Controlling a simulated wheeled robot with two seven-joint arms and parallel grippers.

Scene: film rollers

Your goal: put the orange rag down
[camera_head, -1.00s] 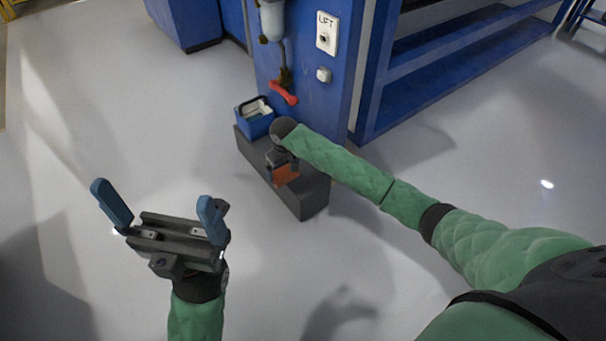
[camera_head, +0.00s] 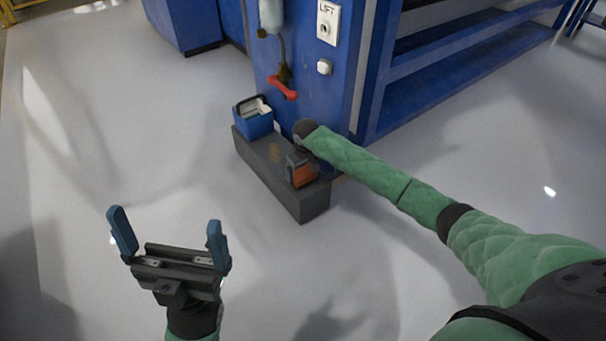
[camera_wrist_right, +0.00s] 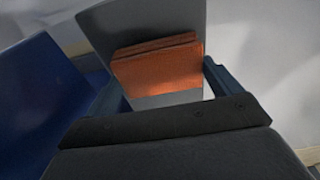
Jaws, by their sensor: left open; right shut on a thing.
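The orange rag (camera_head: 303,175) is a small folded square at my right gripper (camera_head: 300,165), over the right part of the dark grey block (camera_head: 262,163). In the right wrist view the orange rag (camera_wrist_right: 158,66) shows as folded layers between the two blue fingers (camera_wrist_right: 160,90), with the grey block top (camera_wrist_right: 185,18) behind it. The right gripper is shut on the rag. Whether the rag touches the block cannot be told. My left gripper (camera_head: 170,235) is open and empty, over the bare floor at the lower left.
A blue open box (camera_head: 254,124) with pale contents stands on the block's left end. Behind is a blue column with a red handle (camera_head: 282,88), a white LIFT plate (camera_head: 328,23) and a small white switch (camera_head: 324,67). Blue shelves (camera_head: 440,95) stand right. The floor left is clear.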

